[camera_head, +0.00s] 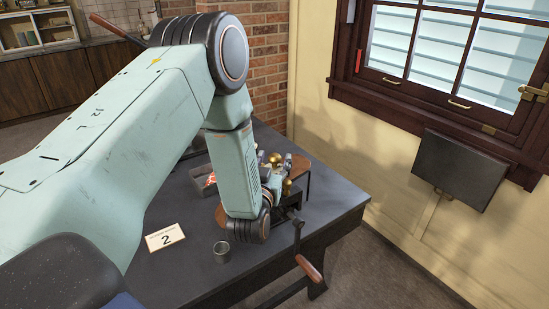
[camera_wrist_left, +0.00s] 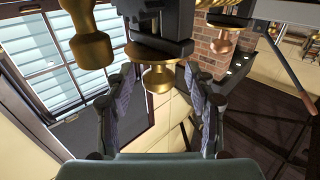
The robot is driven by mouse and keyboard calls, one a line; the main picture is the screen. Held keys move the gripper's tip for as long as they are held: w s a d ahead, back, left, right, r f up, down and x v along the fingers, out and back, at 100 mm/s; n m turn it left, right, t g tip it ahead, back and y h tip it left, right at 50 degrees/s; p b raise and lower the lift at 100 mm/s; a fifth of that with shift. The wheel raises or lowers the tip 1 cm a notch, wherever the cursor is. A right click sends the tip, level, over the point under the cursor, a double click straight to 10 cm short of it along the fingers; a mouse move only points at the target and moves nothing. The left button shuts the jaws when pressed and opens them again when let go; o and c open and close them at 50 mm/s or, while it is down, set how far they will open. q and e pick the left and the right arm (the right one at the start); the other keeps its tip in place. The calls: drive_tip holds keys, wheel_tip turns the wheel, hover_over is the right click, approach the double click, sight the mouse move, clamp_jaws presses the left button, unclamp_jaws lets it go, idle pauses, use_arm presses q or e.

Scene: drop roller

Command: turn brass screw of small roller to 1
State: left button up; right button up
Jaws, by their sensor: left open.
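A dark roller device with brass parts (camera_head: 275,158) stands on the dark table, mostly hidden behind my left arm in the head view. In the left wrist view, a brass screw (camera_wrist_left: 160,78) sits under a dark block in the middle of the picture. My left gripper (camera_wrist_left: 160,98) is open, with one finger on each side of this screw and a gap on both sides. The gripper (camera_head: 273,180) also shows small beside the device in the head view. A larger brass knob (camera_wrist_left: 91,45) is at the upper left of the wrist view. No number is readable on the screw. My right gripper is out of sight.
On the table (camera_head: 335,205) are a card marked 2 (camera_head: 165,237), a small grey cup (camera_head: 221,252) and a tray with something red and white (camera_head: 206,180). A wood-handled crank (camera_head: 308,267) sticks out at the front edge. A coppery knob (camera_wrist_left: 222,42) shows right of the screw.

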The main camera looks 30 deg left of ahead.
use_arm(q)
drive_tip(key=shift+w+r, duration=0.1)
drive_tip(key=shift+w, duration=0.25)
drive_tip(key=shift+w+a, duration=0.1)
drive_tip(key=shift+a, duration=0.1)
drive_tip(key=shift+c, duration=0.2)
drive_tip(key=shift+c, duration=0.8)
drive_tip(key=c, duration=0.5)
clamp_jaws()
drive_tip(key=shift+m+h, duration=0.3)
drive_tip(key=shift+h, duration=0.1)
